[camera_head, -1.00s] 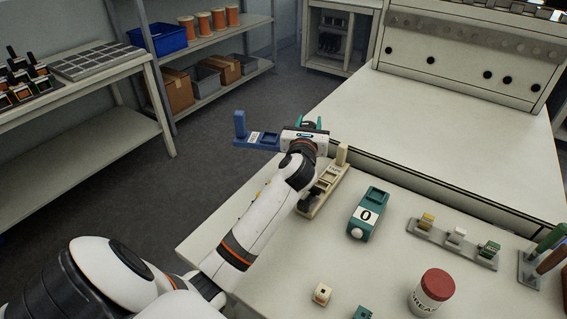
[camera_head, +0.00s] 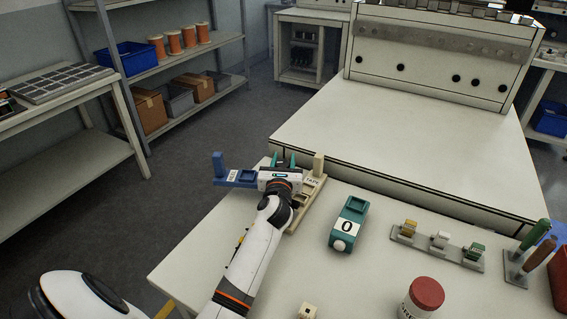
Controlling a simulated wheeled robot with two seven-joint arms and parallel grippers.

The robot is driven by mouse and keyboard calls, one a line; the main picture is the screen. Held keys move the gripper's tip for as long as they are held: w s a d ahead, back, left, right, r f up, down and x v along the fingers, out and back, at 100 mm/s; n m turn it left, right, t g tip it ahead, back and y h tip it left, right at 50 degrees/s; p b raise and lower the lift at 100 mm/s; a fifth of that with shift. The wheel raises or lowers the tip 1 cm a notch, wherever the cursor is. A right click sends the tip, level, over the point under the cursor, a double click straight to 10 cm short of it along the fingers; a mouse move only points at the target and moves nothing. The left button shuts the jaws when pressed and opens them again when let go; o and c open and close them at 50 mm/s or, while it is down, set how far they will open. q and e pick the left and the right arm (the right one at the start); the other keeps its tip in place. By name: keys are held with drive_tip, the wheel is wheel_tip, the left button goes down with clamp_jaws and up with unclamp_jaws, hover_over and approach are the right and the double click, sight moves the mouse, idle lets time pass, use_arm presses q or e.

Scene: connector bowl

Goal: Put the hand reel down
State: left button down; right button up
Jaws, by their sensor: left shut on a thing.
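A blue tool with an upright post at its left end, which I take to be the hand reel (camera_head: 232,178), is held in my left gripper (camera_head: 284,163). The gripper is shut on it, and its teal fingertips show behind the tool. The tool sticks out to the left, at the far left corner of the white table (camera_head: 205,240). I cannot tell whether it touches the table. The gripper and wrist hide its right part. My right gripper is not in view.
A beige holder with a post (camera_head: 319,166) is just right of the gripper, partly hidden. A teal device marked 0 (camera_head: 350,215) lies right of it. A rack of small blocks (camera_head: 438,246) and a red-lidded jar (camera_head: 427,292) stand further right.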

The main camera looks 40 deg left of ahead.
use_arm(q)
drive_tip(key=shift+f, duration=0.15)
drive_tip(key=c, duration=0.9)
unclamp_jaws()
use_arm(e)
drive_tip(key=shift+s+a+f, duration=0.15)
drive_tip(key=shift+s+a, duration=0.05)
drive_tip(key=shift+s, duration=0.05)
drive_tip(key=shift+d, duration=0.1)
use_arm(q)
drive_tip(key=shift+r, duration=0.4)
drive_tip(key=p+v, duration=0.2)
drive_tip(key=v, duration=1)
drive_tip(key=shift+f, duration=0.1)
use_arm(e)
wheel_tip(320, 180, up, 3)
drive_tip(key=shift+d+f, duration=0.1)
use_arm(q)
drive_tip(key=shift+s, duration=0.1)
